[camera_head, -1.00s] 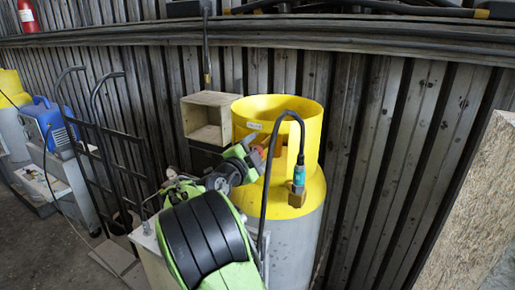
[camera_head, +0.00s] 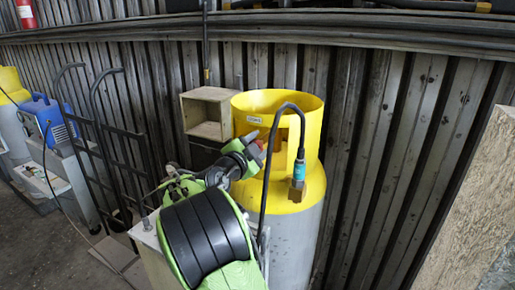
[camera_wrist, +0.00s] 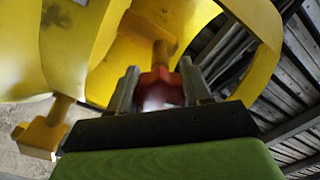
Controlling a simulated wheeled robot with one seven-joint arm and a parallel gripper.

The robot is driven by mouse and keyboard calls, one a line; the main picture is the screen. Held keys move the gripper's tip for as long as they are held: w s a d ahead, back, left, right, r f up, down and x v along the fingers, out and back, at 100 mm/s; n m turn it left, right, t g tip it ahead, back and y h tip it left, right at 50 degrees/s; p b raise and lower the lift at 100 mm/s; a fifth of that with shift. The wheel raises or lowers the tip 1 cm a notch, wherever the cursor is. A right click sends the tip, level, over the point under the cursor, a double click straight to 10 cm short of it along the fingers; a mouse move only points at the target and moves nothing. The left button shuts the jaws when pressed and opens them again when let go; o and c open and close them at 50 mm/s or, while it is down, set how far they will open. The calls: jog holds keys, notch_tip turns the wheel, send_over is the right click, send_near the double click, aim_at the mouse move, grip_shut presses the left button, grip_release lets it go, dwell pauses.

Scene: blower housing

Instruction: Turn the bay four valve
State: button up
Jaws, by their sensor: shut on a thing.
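A gas cylinder (camera_head: 292,236) with a grey body and a yellow top stands in the middle of the head view. Its yellow collar (camera_head: 305,103) carries a small label too small to read. A red valve knob (camera_wrist: 160,88) sits on a brass stem (camera_wrist: 160,55) inside the collar opening in the wrist view. My gripper (camera_wrist: 158,76) is shut on the red knob, with one grey finger on each side of it. In the head view my gripper (camera_head: 257,155) reaches the collar from the left, and the knob is mostly hidden there.
A black hose (camera_head: 270,150) with a teal connector (camera_head: 299,172) arches over the collar's front. A wooden box (camera_head: 207,113) is behind left, and a black hand truck (camera_head: 105,150) and blue unit (camera_head: 48,122) are further left. A corrugated wall stands behind. A board (camera_head: 475,205) edges the right.

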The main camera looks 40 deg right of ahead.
jog(key=n+b, duration=0.1)
jog(key=n, duration=0.3)
jog(key=shift+b, duration=0.4)
jog(key=n, duration=0.5)
jog(key=shift+n, duration=0.4)
jog(key=n+p, duration=0.1)
jog(key=n, duration=0.4)
jog(key=shift+r, duration=0.15)
jog(key=shift+n+p, duration=1.35)
jog(key=shift+n, duration=1.15)
jog(key=o, duration=1.1)
jog(key=shift+c, duration=0.2)
